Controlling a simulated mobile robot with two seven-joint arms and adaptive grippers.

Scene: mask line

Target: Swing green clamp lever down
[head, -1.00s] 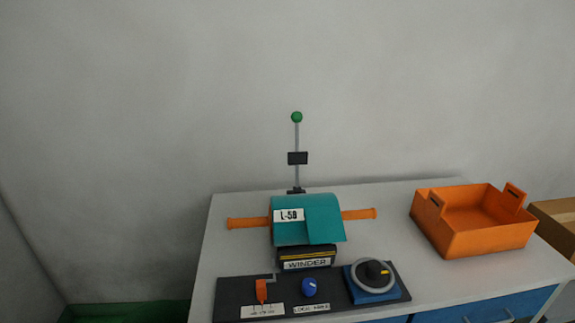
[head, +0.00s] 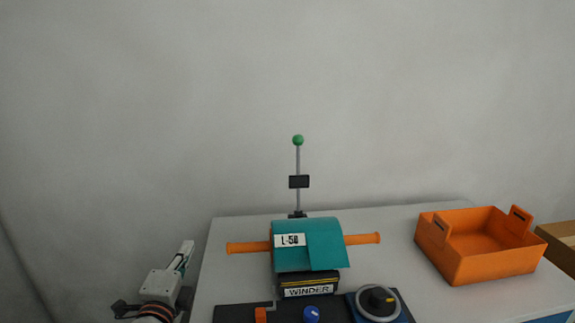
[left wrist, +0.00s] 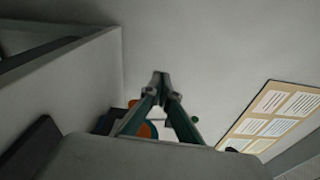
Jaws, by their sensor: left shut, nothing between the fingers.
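The clamp lever stands upright at the back of the winder, a thin grey rod (head: 298,160) topped with a green ball (head: 298,140) and carrying a small black plate (head: 299,182). My left gripper (head: 187,246) is at the lower left of the head view, pointing up, left of the table edge and apart from the lever. It is shut and empty. My right gripper is not in view.
Orange bars (head: 248,248) stick out on both sides of the winder. A dark control panel with a blue knob (head: 312,314) and a round dial (head: 378,302) lies in front. An empty orange crate (head: 455,262) stands on the right. The tabletop between winder and crate is clear.

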